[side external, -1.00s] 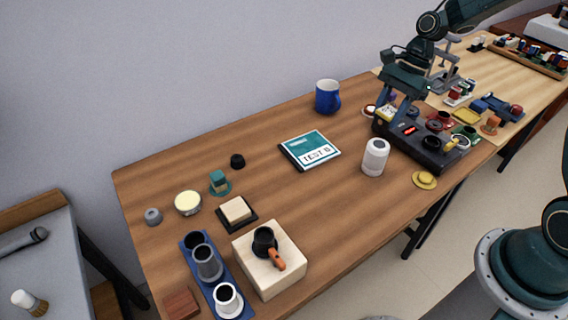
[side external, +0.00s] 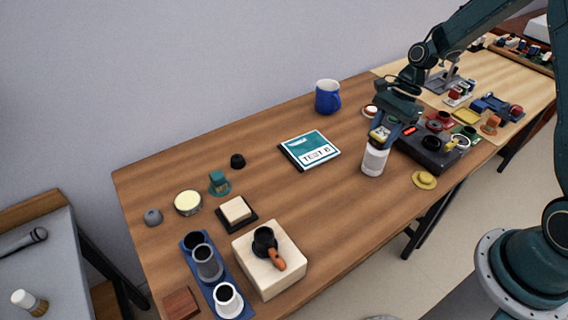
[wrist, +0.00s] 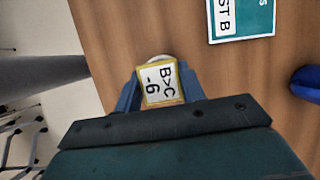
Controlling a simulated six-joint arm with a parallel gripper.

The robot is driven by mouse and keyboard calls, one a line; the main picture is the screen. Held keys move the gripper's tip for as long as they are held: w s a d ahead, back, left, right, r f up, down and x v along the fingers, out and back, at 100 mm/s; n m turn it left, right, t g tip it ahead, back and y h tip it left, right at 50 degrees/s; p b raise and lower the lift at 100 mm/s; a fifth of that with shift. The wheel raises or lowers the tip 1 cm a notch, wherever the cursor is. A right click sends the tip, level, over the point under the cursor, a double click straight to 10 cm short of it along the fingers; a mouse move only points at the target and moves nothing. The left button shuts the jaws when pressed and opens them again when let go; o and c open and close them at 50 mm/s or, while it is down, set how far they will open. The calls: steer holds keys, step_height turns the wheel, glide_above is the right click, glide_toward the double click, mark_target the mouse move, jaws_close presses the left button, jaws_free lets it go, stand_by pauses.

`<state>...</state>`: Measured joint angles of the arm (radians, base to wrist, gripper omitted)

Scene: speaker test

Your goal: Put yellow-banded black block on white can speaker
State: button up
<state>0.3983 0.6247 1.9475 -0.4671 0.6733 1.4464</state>
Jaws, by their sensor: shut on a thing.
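The yellow-banded black block (side external: 381,134) is between the fingers of my gripper (side external: 381,139), which is shut on it. In the wrist view the block (wrist: 158,82) shows a white label reading "B>C -6" with a yellow border, between the blue fingers of my gripper (wrist: 158,92). The white can speaker (side external: 375,160) stands upright on the wooden table, directly below the block in the side view. Its top is hidden by the block and fingers. I cannot tell whether the block touches the speaker. Only a sliver of a pale rim shows behind the block in the wrist view.
A black device (side external: 432,150) with a red display stands right of the speaker. A yellow knobbed disc (side external: 424,180) lies at the front right. A "TEST B" booklet (side external: 310,150) lies left, with a blue mug (side external: 327,97) behind. The table between booklet and speaker is clear.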

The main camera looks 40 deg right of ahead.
steer(key=shift+f, duration=0.1)
steer(key=o, duration=1)
steer(key=shift+c, duration=0.2)
steer(key=v, duration=1.2)
